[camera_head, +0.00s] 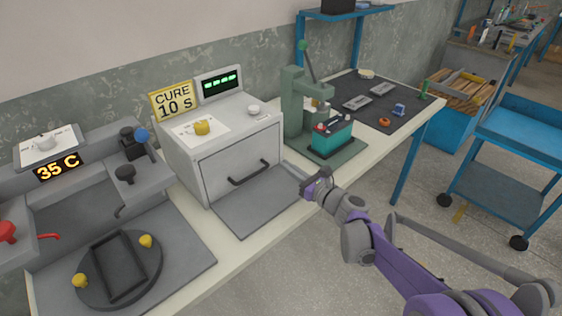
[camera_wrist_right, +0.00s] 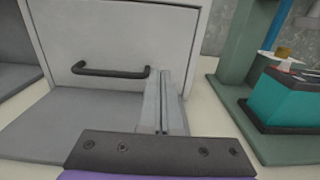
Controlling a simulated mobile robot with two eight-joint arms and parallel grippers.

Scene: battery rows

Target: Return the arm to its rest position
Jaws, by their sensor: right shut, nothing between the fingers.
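My right arm, purple and grey, reaches in from the lower right in the head view. My right gripper (camera_head: 292,172) is shut and empty. It is in front of the right side of the white curing oven (camera_head: 228,157), above or beside the grey plate at the oven's foot. In the right wrist view the shut fingers (camera_wrist_right: 163,82) point at the oven front, to the right of its black handle (camera_wrist_right: 110,70). I cannot tell whether they touch it. The oven door looks shut. My left gripper is out of view.
A green press (camera_head: 293,105) with a teal battery (camera_head: 332,137) stands just right of the gripper. A dark mat (camera_head: 375,100) with small parts lies beyond. At left is a grey station with a round turntable (camera_head: 119,268). A blue cart (camera_head: 520,135) stands right; floor between is open.

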